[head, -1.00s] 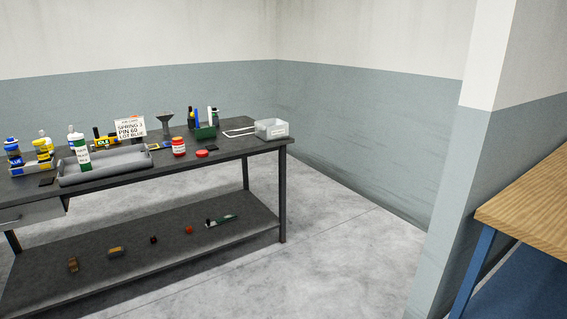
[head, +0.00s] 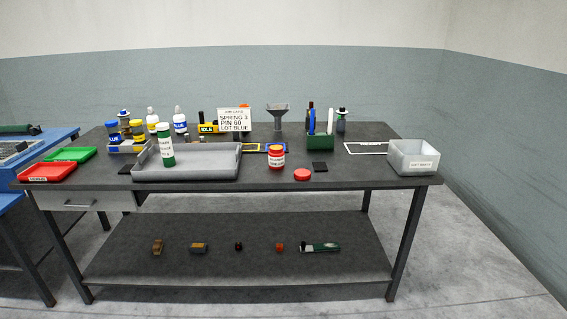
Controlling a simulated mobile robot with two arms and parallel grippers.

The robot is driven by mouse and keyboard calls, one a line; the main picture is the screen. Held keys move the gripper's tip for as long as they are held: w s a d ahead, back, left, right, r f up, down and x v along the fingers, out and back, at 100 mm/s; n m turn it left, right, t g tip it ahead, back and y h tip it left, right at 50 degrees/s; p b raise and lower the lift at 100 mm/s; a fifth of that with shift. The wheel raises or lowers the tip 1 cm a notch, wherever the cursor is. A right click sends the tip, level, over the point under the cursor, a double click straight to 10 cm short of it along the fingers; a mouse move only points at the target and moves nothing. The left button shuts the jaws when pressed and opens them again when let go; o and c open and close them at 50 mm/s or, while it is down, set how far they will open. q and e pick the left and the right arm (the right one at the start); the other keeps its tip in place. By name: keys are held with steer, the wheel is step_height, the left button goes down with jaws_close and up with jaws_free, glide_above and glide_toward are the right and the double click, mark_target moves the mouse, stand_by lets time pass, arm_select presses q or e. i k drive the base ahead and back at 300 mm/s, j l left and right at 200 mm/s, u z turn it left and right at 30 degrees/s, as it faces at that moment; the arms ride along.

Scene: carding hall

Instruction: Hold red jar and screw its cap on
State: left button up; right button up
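The red jar (head: 277,158) stands upright on the dark workbench, right of the grey tray. It is red with a white label, and its top looks pale. A red cap (head: 302,174) lies flat on the bench just to the right and in front of the jar, apart from it. Neither of my grippers shows in the head view.
The dark workbench (head: 345,181) has a grey tray (head: 210,178) holding a green-and-white bottle (head: 165,146). A green holder (head: 320,146) and a funnel (head: 277,112) stand behind. A grey bin (head: 413,158) is at the right end. The front right of the benchtop is clear.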

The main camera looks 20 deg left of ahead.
mark_target(275, 154)
steer(key=i+l+u, duration=0.2)
steer(key=i+u, duration=0.25)
steer(key=i+l+u, duration=0.25)
steer(key=u, duration=0.15)
steer(key=i+l+u, duration=0.3)
steer(key=u, duration=0.15)
steer(key=i+l+u, duration=0.2)
steer(key=l+u, duration=0.2)
steer(key=l, duration=0.2)
